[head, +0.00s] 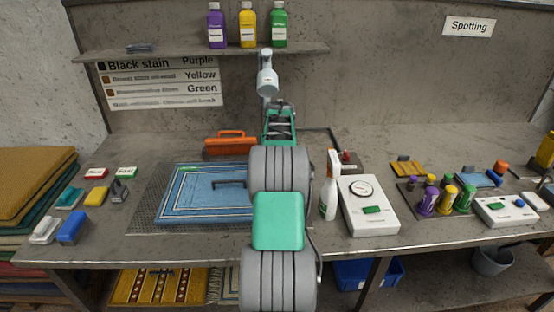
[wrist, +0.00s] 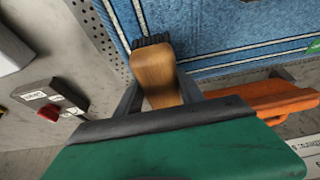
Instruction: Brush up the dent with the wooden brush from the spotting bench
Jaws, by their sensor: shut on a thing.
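My gripper (wrist: 158,94) is shut on the wooden brush (wrist: 155,68) in the wrist view. The brush has a tan wooden body and dark bristles pointing away from the gripper. The bristles overlap the pale-striped edge of the blue rug (wrist: 225,30); I cannot tell whether they touch it. In the head view the blue rug (head: 190,207) lies on the bench left of my arm, and my arm hides the brush and the rug's right end. I cannot clearly make out the dent.
An orange tool (head: 230,143) lies behind the rug. A spray bottle (head: 330,185) and a white gauge box (head: 369,207) stand right of my arm. Small coloured blocks (head: 72,228) lie at the left. A dark bar (head: 230,184) shows over the rug.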

